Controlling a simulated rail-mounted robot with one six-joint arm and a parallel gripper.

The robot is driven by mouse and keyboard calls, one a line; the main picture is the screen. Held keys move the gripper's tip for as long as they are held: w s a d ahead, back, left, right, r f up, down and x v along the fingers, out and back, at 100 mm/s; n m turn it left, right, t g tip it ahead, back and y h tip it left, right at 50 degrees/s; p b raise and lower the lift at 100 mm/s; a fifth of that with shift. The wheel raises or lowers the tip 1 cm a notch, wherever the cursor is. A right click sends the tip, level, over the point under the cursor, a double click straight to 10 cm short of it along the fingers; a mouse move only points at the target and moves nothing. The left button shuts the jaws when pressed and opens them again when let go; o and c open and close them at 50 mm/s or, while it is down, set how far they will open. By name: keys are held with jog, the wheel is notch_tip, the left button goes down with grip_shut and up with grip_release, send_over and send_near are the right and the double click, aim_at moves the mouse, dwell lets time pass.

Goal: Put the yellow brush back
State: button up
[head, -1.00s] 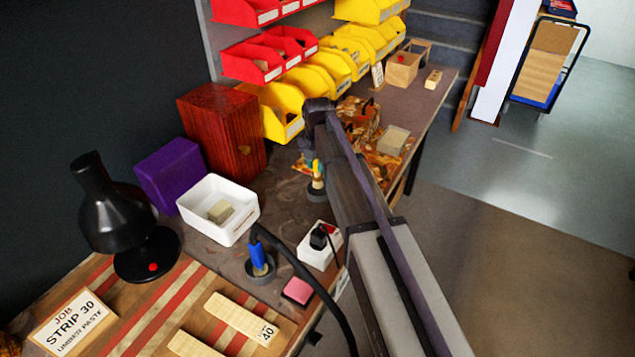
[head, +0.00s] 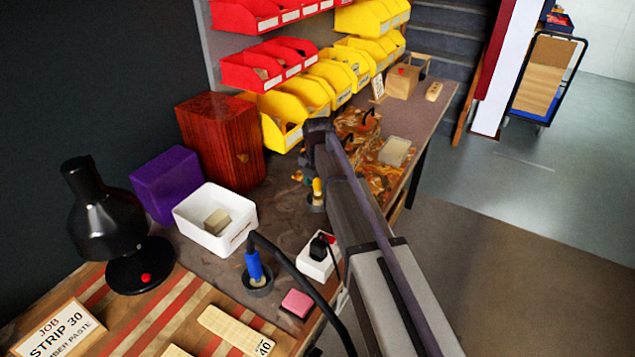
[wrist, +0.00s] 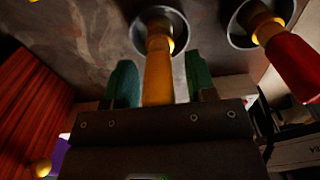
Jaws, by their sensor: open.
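The yellow brush (wrist: 158,75) stands with its lower end in a dark round cup (wrist: 137,32) in the wrist view. My gripper (wrist: 163,85) is open, with one green finger on each side of the brush handle. A gap shows at the right finger; whether the left one touches is hard to tell. In the head view the brush (head: 317,187) shows as a small yellow piece above its cup (head: 316,204), beside my arm. My fingers are mostly hidden there.
A red-handled tool (wrist: 292,65) stands in another cup close to the right. A blue-handled tool (head: 253,266) with a black cable stands nearer. A white socket box (head: 314,262), white tray (head: 214,222) and red-brown wooden cabinet (head: 218,138) surround the spot. Yellow bins (head: 283,125) hang behind.

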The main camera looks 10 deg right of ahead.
notch_tip(320, 180, up, 13)
jog(key=p, duration=1.2)
jog(key=shift+f+p, duration=0.15)
jog(key=shift+p, duration=0.2)
jog(key=shift+f, duration=0.1)
jog(key=s+m, duration=2.5)
jog(key=m, duration=0.2)
jog(key=shift+s, duration=0.15)
